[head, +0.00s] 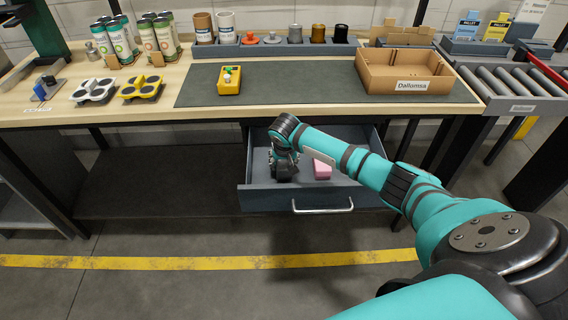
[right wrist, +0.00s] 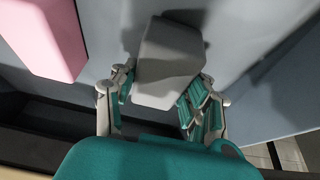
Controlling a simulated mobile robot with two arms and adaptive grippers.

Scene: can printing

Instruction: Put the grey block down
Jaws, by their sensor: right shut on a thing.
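The grey block (right wrist: 168,62) shows in the right wrist view, between the two teal-padded fingers of my right gripper (right wrist: 160,92). My right gripper (head: 284,170) is shut on it and points down inside the open drawer (head: 262,201), in the drawer's left part. In the head view the gripper hides the block. Whether the block touches the drawer floor I cannot tell. A pink block (head: 321,169) lies in the drawer to the right of the gripper; it also shows at the upper left of the right wrist view (right wrist: 45,35). My left gripper is not in view.
The drawer hangs under a workbench with a dark mat (head: 300,85). My right arm crosses the drawer's right side. The drawer handle (head: 322,209) faces me.

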